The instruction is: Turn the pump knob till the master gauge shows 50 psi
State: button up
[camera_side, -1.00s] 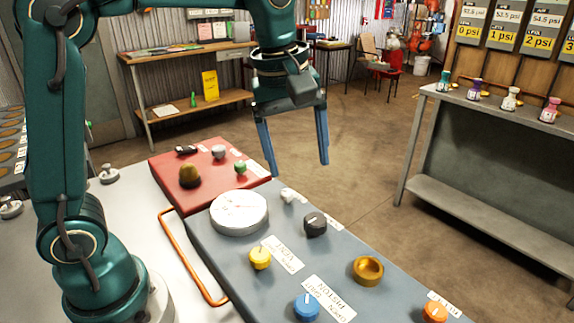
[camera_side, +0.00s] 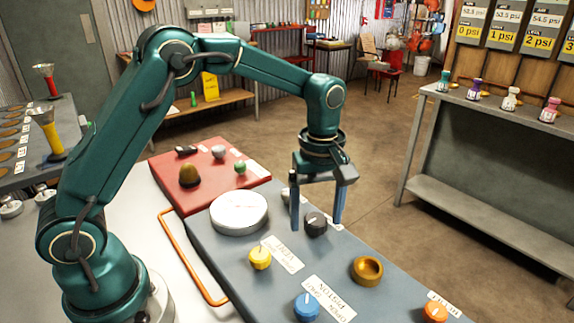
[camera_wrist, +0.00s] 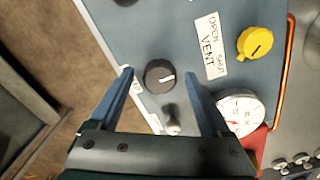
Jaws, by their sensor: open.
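A black knob (camera_side: 316,224) with a white pointer line sits on the grey panel (camera_side: 215,255). It also shows in the wrist view (camera_wrist: 158,76). The label beside it is too small and covered to read, so I cannot confirm it is the pump knob. My gripper (camera_side: 316,227) is open, with one finger on each side of the black knob. In the wrist view my gripper (camera_wrist: 159,75) has visible gaps to the knob. A round white gauge (camera_side: 239,212) stands left of the knob. It shows in the wrist view (camera_wrist: 246,114), partly hidden by a finger; I cannot read its value.
Near the black knob are a small light-grey fitting (camera_wrist: 171,121), a yellow vent knob (camera_side: 260,257), a blue knob (camera_side: 307,306), a brass ring (camera_side: 367,270) and an orange knob (camera_side: 435,311). A red panel (camera_side: 165,168) adjoins behind.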

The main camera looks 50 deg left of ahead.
grip_shut()
jog(key=shift+m, duration=0.4)
jog(key=m, duration=0.3)
jog(key=shift+m, duration=0.4)
jog(key=m, duration=0.5)
jog(key=shift+a+m, duration=0.1)
jog(key=shift+m, duration=0.2)
jog(key=m, duration=0.5)
jog(key=shift+m, duration=2.3)
